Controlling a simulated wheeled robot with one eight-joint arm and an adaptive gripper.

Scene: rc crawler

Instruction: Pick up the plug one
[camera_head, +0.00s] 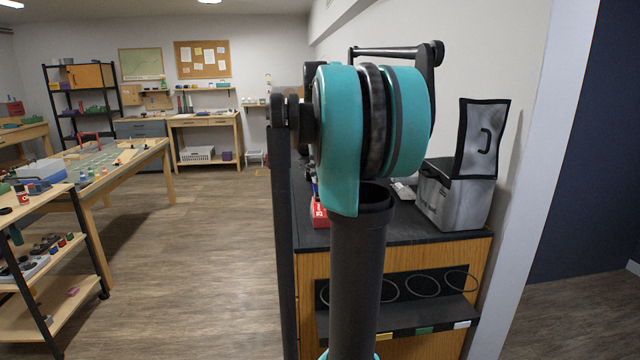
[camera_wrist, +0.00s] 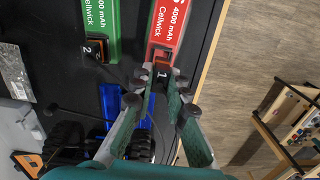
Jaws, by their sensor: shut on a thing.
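In the wrist view, plug one (camera_wrist: 162,73), a small dark plug marked 1, sits at the near end of a red Cellwick battery (camera_wrist: 166,30). My gripper (camera_wrist: 163,80) reaches over it with one finger on each side and is shut on it. The plug is still against the battery; whether it is seated or apart I cannot tell. A dark cable runs below it, partly hidden by the fingers. In the head view, my arm hides the gripper and plug; part of the red battery (camera_head: 320,214) shows.
A green battery (camera_wrist: 101,15) with a plug marked 2 (camera_wrist: 96,48) lies to the left on the dark bench top (camera_wrist: 60,25). A blue part (camera_wrist: 110,105) and black wheels (camera_wrist: 62,140) are lower left. A grey bag (camera_head: 455,195) stands at the bench's right.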

